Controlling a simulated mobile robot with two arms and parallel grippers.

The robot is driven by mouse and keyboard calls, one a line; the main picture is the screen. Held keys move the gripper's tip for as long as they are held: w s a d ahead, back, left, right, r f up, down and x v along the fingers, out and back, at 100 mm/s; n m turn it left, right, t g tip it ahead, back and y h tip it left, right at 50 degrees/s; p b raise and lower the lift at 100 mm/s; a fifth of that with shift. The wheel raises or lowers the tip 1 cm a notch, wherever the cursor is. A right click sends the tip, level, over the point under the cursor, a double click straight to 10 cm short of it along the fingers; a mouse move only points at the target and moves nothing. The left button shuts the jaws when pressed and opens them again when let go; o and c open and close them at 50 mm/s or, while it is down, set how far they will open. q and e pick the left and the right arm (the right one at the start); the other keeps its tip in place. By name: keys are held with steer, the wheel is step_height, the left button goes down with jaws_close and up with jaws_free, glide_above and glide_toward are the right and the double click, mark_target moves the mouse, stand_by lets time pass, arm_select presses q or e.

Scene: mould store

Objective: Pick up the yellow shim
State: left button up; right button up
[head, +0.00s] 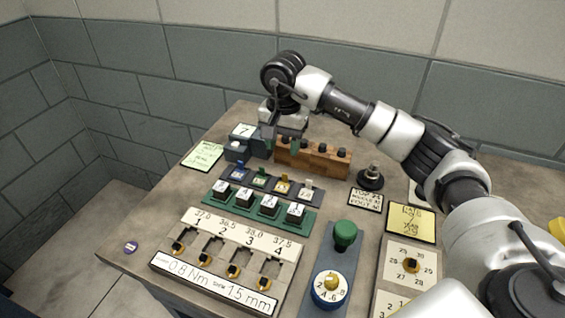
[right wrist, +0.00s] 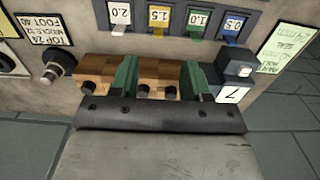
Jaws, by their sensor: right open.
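In the right wrist view the yellow shim (right wrist: 158,31) is near the top, between the white and green ones. My right gripper (head: 282,145) is open and empty, with green fingers pointing down, just behind the rack near a wooden block. In the right wrist view its fingers (right wrist: 160,78) stand apart over that block, clear of the shim. The part of the shim inside the slot is hidden. My left gripper is not in view.
The wooden block (head: 322,160) with dark knobs stands behind the rack. A dark block marked 7 (head: 243,132) is at its left. White (head: 308,186), green (head: 261,174) and blue (head: 240,167) shims flank the yellow one. A green stand (head: 252,208) with labelled blocks is in front.

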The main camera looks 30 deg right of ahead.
mark_target(285, 174)
steer(key=f, duration=0.4)
steer(key=shift+s+p, duration=0.2)
steer(key=shift+p, duration=0.15)
steer(key=shift+f, duration=0.35)
steer(key=f, duration=0.1)
steer(key=f+p, duration=0.1)
steer(key=f, duration=0.3)
steer(key=shift+w+d+p, duration=0.25)
steer(key=shift+p, duration=0.05)
steer(key=shift+f, duration=0.25)
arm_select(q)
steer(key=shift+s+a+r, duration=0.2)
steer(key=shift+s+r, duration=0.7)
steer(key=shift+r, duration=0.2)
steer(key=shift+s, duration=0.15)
arm_select(e)
steer(key=shift+c, duration=0.3)
jaws_close()
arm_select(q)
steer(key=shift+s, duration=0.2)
